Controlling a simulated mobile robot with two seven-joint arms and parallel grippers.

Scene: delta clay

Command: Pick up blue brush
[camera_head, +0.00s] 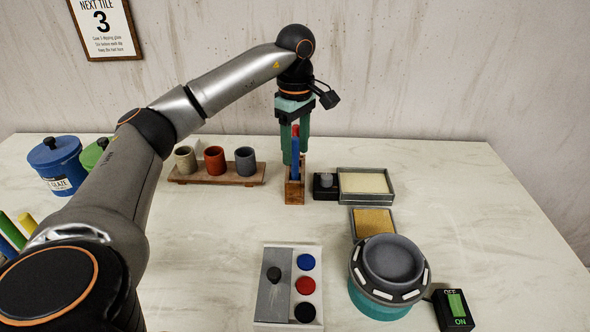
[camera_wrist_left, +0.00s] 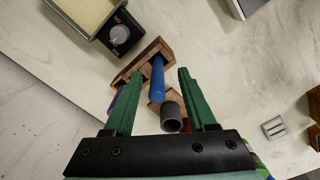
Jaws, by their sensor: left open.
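The blue brush (camera_wrist_left: 157,82) stands in a small wooden holder (camera_head: 294,190), which also shows in the wrist view (camera_wrist_left: 128,72). My left gripper (camera_head: 295,150) points down above the holder, open. In the left wrist view its green fingers (camera_wrist_left: 155,88) are on either side of the blue handle, with space between handle and fingers. A purple item (camera_wrist_left: 112,99) is partly hidden behind the left finger. My right gripper is not in view.
A rack (camera_head: 215,175) of three cups stands left of the holder. A small knobbed box (camera_head: 325,188) and a shallow tray (camera_head: 366,196) are close on its right. A turntable (camera_head: 388,285), a control panel (camera_head: 272,305) and a switch (camera_head: 453,310) are nearer.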

